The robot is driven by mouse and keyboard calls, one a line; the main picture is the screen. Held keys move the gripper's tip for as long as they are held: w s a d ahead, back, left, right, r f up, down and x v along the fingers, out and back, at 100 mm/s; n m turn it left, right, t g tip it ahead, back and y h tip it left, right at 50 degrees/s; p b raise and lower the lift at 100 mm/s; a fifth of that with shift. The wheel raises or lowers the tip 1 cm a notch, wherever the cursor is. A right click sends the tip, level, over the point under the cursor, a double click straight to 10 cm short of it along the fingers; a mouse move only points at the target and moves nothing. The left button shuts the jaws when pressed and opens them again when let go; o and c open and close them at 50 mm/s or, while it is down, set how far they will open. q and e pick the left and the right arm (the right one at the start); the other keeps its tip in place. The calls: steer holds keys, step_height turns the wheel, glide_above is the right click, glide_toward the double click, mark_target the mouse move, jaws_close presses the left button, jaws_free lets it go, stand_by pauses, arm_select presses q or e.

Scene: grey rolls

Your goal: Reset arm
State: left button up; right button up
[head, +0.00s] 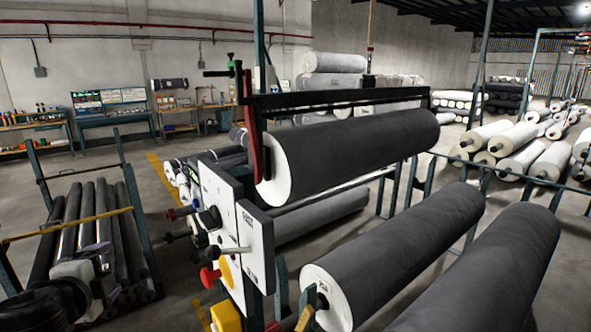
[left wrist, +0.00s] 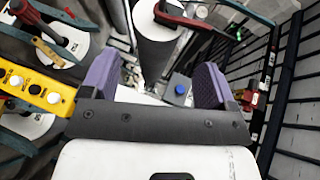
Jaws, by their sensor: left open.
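My left gripper (head: 108,283) is at the lower left of the head view, in front of a rack of dark rolls. In the left wrist view its two purple fingers (left wrist: 155,84) stand wide apart with nothing held between them. My right gripper is in neither view. Beyond the fingers, the left wrist view shows a roll (left wrist: 158,45) and a small box with a blue button (left wrist: 179,89), both apart from the fingers.
A white control panel (head: 255,240) with knobs stands at centre, beside a large grey roll (head: 350,150) on a frame. More grey rolls (head: 400,255) lie at the lower right. The rack of dark rolls (head: 72,215) is at left. Open floor (head: 140,170) lies between.

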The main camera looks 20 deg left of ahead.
arm_select(q)
steer(key=s+d+f+n+g+h, duration=0.2)
steer(key=d+f, duration=0.6)
steer(key=f, duration=0.4)
steer(key=s+d+f+n+g+h, duration=0.1)
steer(key=s+d+f+n, duration=0.15)
steer(key=d+f, duration=0.75)
steer(key=s+d+f+n+g+h, duration=0.25)
steer(key=s+d+f, duration=0.25)
steer(key=s+f, duration=0.45)
steer(key=s+d+f+n+g+h, duration=0.2)
steer(key=s+d+f+g, duration=0.3)
steer(key=s+f, duration=0.45)
step_height(320, 180, up, 26)
steer(key=t+p, duration=0.1)
steer(key=p, duration=2.4)
steer(key=shift+w+d+r+p, duration=0.15)
steer(key=shift+w+r+p, duration=0.1)
steer(key=shift+w+p, duration=0.15)
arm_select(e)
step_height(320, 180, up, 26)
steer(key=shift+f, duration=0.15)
